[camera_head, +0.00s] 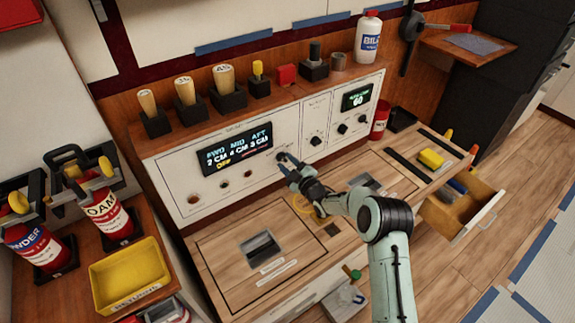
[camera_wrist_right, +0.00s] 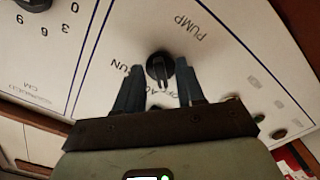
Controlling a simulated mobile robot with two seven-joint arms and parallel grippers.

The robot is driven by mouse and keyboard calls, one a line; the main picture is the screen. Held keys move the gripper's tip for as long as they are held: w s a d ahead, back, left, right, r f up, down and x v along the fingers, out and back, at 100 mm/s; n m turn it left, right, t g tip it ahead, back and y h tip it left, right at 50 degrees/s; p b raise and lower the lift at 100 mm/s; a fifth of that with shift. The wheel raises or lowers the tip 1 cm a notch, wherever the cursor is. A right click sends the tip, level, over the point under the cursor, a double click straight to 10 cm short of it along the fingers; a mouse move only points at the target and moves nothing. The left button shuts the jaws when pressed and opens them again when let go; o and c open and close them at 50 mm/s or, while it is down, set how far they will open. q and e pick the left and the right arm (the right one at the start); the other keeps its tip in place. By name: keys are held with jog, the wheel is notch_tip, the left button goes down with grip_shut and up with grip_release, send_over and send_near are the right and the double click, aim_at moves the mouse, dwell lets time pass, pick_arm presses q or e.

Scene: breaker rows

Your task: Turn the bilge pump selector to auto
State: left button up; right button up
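The pump selector is a black rotary knob (camera_wrist_right: 160,68) on the white panel, under the upside-down word PUMP in the right wrist view. Labels around it are partly hidden by my fingers; I can read part of RUN, and lettering below the knob. Its setting is unclear. My right gripper (camera_wrist_right: 159,76) is open, with one finger on each side of the knob and a visible gap on both sides. In the head view my right gripper (camera_head: 286,168) is at the panel face, partly covering the knob. My left gripper is not in view.
The panel (camera_head: 205,187) has a lit display (camera_head: 236,149) left of the gripper and more knobs (camera_head: 316,141) to the right. Wooden-handled tools (camera_head: 185,91) stand on the ledge above. The wooden counter (camera_head: 222,237) lies below. An open drawer (camera_head: 465,215) juts out at right.

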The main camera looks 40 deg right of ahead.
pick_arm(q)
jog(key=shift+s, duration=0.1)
pick_arm(e)
grip_shut()
jog(key=shift+m, duration=0.3)
jog(key=m, duration=0.3)
jog(key=shift+m+p, duration=0.3)
jog(key=shift+p, duration=0.05)
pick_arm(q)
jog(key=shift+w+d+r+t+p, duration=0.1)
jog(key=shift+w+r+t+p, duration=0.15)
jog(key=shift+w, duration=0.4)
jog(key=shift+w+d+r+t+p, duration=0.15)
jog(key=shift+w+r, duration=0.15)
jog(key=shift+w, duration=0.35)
pick_arm(e)
jog(key=shift+a+f+m, duration=0.1)
jog(key=shift+a+m, duration=0.05)
jog(key=shift+m, duration=2.15)
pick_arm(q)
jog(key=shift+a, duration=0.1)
pick_arm(e)
grip_release()
